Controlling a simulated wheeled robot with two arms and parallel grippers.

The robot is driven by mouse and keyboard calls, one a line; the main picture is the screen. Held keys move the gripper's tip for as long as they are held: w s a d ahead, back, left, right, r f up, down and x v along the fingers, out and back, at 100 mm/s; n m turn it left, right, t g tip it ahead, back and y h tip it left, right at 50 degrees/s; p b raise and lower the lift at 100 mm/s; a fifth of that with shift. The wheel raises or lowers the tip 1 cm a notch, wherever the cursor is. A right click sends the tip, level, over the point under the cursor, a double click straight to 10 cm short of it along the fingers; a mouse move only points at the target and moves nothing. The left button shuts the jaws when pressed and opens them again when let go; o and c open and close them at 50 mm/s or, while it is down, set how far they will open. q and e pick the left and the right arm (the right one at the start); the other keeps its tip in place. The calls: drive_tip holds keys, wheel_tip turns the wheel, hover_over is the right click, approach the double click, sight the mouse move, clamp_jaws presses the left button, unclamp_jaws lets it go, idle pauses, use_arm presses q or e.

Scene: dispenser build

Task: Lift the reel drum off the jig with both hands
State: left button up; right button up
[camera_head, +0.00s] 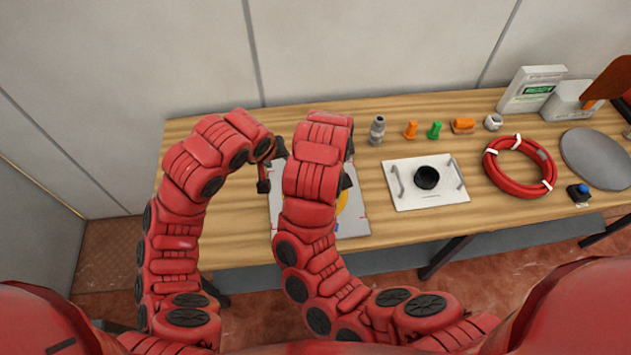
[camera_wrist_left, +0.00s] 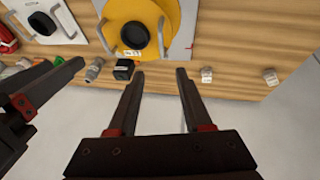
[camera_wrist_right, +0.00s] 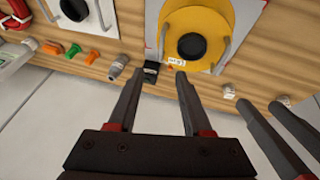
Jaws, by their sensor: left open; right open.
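The reel drum is a yellow disc with a black hub; it shows in the right wrist view (camera_wrist_right: 207,18) and the left wrist view (camera_wrist_left: 165,12). It lies on the pale jig plate (camera_head: 353,222), with a bent grey handle at each side. In the head view my right arm hides most of the drum, leaving a yellow sliver (camera_head: 342,201). My left gripper (camera_head: 271,168) is open and empty at the plate's left edge. My right gripper (camera_wrist_right: 160,78) is open and empty, apart from the drum; in the head view my arm largely hides it.
A white board (camera_head: 405,197) with two handles and a black cup (camera_head: 427,177) lies to the right. Several small fittings, including a grey one (camera_head: 377,131), stand at the back.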

use_arm(q)
drive_tip(key=shift+a, duration=0.35)
use_arm(e)
drive_tip(key=shift+a, duration=0.3)
use_arm(q)
drive_tip(key=shift+f, duration=0.1)
use_arm(e)
drive_tip(key=shift+f, duration=0.1)
use_arm(q)
drive_tip(key=x, duration=1.7)
drive_tip(key=shift+d+f, duration=0.1)
drive_tip(key=shift+d, duration=0.2)
use_arm(e)
drive_tip(key=x, duration=1.7)
drive_tip(key=shift+d+f, duration=0.15)
drive_tip(key=shift+d, duration=0.05)
use_arm(q)
clamp_jaws()
use_arm(e)
clamp_jaws()
